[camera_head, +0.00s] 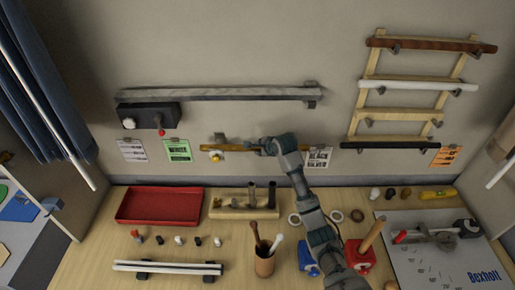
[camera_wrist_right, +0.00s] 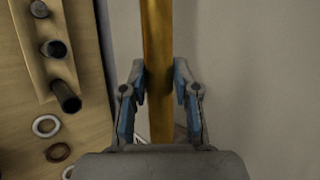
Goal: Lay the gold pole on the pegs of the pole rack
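The gold pole (camera_head: 232,148) is level in front of the back wall, above the table. My right gripper (camera_head: 268,147) is around it, toward its right part. In the right wrist view the gold pole (camera_wrist_right: 157,60) runs between the two fingers (camera_wrist_right: 160,82), which press against its sides. The wooden pole rack (camera_head: 408,80) is on the wall at the right. It bears a brown pole (camera_head: 430,44), a white pole (camera_head: 415,86) and a black pole (camera_head: 390,145). Between white and black, a pair of pegs (camera_head: 369,123) is bare. My left gripper is not in view.
A grey bar (camera_head: 220,94) with a dark box (camera_head: 150,116) is on the wall at the left. Below stand a red tray (camera_head: 160,205), a wooden peg block (camera_head: 225,212), a cup of tools (camera_head: 264,265) and a grey board (camera_head: 430,265).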

